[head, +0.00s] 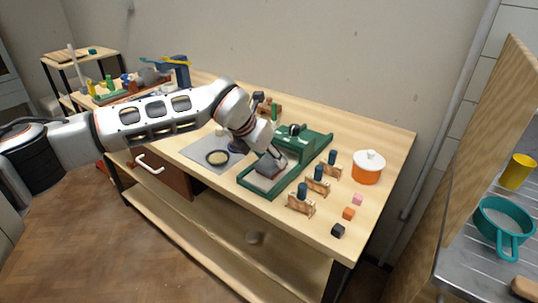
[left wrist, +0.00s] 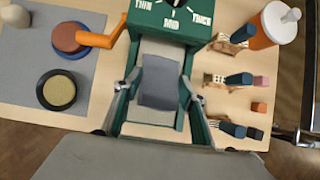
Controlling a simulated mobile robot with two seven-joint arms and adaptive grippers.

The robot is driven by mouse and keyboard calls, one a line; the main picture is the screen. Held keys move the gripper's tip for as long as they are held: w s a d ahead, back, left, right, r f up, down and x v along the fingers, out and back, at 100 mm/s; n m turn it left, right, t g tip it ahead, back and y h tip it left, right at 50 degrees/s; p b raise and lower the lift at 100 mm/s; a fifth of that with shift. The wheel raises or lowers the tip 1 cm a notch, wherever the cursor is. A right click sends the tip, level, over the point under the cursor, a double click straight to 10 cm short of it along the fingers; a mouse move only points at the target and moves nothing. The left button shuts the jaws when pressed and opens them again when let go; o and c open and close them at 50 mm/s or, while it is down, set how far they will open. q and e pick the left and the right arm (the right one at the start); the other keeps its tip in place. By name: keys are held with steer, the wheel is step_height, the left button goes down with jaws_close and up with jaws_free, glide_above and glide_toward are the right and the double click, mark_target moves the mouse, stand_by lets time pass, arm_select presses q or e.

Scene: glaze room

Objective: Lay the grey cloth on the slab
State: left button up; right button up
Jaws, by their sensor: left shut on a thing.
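My left gripper (head: 268,167) reaches down over the bed of the green slab roller (head: 318,144). In the left wrist view its fingers stand on either side of the grey cloth (left wrist: 160,82), shut on it. The cloth is a small, dark grey rectangle, hanging over or lying on the pale slab (left wrist: 152,131); I cannot tell whether they touch. The slab lies between the roller's green rails and also shows in the head view (head: 258,183), partly hidden by my gripper. The roller's dial reads thin, mid, thick. My right gripper is not in view.
Three wooden stands with blue-handled tools (head: 318,180) line the roller's right side. Beyond are an orange pot with a white lid (head: 367,172) and small cubes (head: 348,213). A grey mat (head: 200,156) with a round black-rimmed dish (head: 217,157) lies to the left.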

arm_select(q)
steer(key=o, duration=1.1)
steer(key=shift+o, duration=0.2)
